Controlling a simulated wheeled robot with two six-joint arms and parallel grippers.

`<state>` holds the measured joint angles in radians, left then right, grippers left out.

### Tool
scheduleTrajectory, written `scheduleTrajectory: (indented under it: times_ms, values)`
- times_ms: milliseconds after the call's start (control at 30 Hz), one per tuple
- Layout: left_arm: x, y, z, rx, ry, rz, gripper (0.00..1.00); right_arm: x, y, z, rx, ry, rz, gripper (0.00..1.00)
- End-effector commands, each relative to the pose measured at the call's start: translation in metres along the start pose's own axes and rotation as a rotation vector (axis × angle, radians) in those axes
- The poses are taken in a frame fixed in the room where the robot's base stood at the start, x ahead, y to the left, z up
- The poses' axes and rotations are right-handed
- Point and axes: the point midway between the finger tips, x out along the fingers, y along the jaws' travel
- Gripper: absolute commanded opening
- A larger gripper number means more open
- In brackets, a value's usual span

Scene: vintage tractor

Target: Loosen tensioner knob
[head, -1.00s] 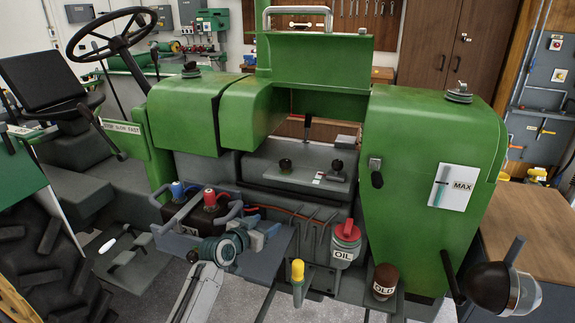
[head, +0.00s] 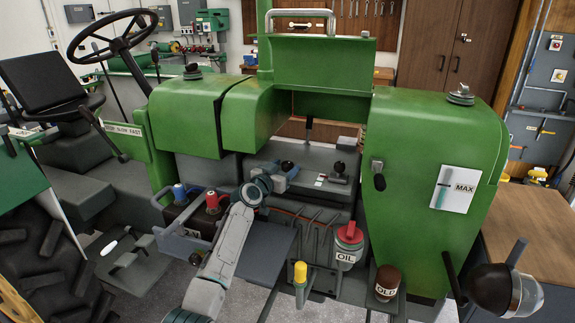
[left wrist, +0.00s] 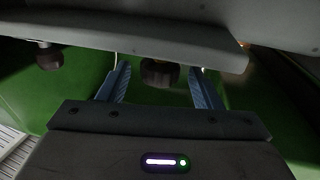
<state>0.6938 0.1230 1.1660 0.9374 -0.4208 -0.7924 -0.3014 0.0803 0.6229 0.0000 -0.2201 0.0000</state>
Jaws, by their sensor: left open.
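Two dark round knobs stand on a grey block in the tractor's engine bay: a left knob (head: 287,165) and a right knob (head: 340,169). I cannot tell from a label which is the tensioner knob. My left gripper (head: 284,174) is open at the left knob, partly covering it in the head view. In the left wrist view, a dark knob (left wrist: 158,73) sits between the two blue fingers of the left gripper (left wrist: 160,82), with gaps on both sides. Another knob (left wrist: 49,57) shows farther left there. My right gripper is not in view.
The green hood (head: 315,72) is raised above the bay, with green side panels left and right (head: 435,150). The battery with blue and red terminals (head: 197,210) is left of my arm. The oil cap (head: 348,236) and yellow-topped fitting (head: 300,272) are below right.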

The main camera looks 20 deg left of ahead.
Motion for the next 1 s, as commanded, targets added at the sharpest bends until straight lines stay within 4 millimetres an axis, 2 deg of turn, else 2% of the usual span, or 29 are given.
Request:
scheduleTrajectory:
  times_ms: [200, 567, 700, 800, 1000]
  values:
    - [0.018, 0.0, 0.0, 0.0, 0.0, 0.0, 0.59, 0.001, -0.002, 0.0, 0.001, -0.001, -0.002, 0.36]
    - [0.021, 0.0, 0.001, 0.0, -0.001, 0.0, 0.59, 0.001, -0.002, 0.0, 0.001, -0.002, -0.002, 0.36]
    - [0.02, 0.0, 0.001, 0.0, -0.001, 0.0, 0.31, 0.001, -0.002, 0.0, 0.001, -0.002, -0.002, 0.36]
    - [0.02, 0.0, 0.001, 0.0, -0.001, 0.0, 0.14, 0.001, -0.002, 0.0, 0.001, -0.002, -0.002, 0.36]
    - [0.02, 0.0, 0.0, 0.0, -0.002, -0.005, 0.14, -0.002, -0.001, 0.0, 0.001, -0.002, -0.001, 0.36]
